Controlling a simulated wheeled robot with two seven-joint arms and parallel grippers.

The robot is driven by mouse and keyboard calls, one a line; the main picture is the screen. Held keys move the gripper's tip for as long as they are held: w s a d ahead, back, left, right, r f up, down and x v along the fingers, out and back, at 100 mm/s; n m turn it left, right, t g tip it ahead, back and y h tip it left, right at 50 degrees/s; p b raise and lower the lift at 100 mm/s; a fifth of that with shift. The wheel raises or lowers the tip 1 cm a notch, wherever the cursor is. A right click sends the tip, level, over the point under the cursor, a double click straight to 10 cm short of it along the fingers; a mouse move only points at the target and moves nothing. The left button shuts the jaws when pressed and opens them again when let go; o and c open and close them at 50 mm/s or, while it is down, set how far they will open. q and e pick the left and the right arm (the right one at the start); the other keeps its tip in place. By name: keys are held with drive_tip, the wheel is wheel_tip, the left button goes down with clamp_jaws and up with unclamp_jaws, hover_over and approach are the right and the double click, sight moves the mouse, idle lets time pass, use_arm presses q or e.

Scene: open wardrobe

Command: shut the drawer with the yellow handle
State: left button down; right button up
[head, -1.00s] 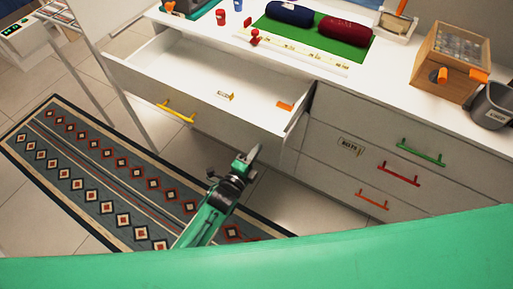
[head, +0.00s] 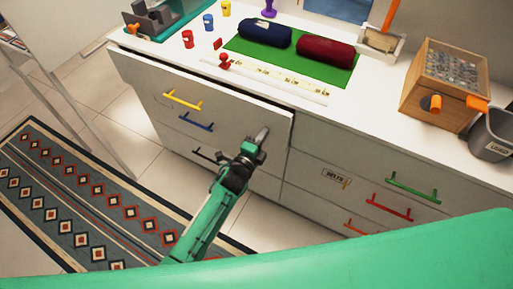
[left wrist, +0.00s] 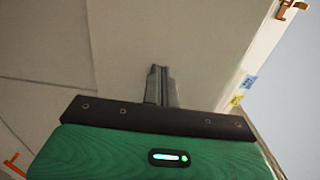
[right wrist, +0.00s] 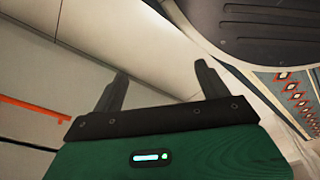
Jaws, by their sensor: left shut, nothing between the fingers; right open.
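The drawer with the yellow handle (head: 182,101) is the top left drawer of the white unit. Its front (head: 230,112) stands slightly out, with a narrow dark gap along its top edge; its inside is hidden. My left gripper (head: 263,136) is shut and empty at the right part of this front; its fingers point at the panel, and I cannot tell if they touch. In the left wrist view the shut fingers (left wrist: 160,75) show against a pale panel. My right gripper (right wrist: 163,85) is open and empty in the right wrist view, outside the head view.
Below are drawers with a blue handle (head: 196,122) and a dark handle (head: 207,154). Green (head: 413,190) and red (head: 389,208) handles are on the right. The counter holds a green mat (head: 285,66) with two rolls and a wooden box (head: 438,85). A rug (head: 75,195) lies on the floor.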

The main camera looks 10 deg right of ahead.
use_arm(q)
drive_tip(key=b+x, duration=0.1)
drive_tip(key=x, duration=0.2)
drive_tip(key=shift+w+d, duration=0.1)
drive_tip(key=shift+w+r, duration=0.1)
drive_tip(key=shift+r, duration=0.1)
use_arm(e)
drive_tip(key=w+r, duration=0.1)
drive_tip(key=a+r, duration=0.1)
drive_tip(key=r, duration=0.1)
drive_tip(key=w+r, duration=0.1)
drive_tip(key=r, duration=0.1)
drive_tip(key=shift+w+a, duration=0.15)
drive_tip(key=shift+w, duration=0.2)
use_arm(q)
drive_tip(key=shift+r, duration=0.2)
use_arm(e)
drive_tip(key=shift+s, duration=0.15)
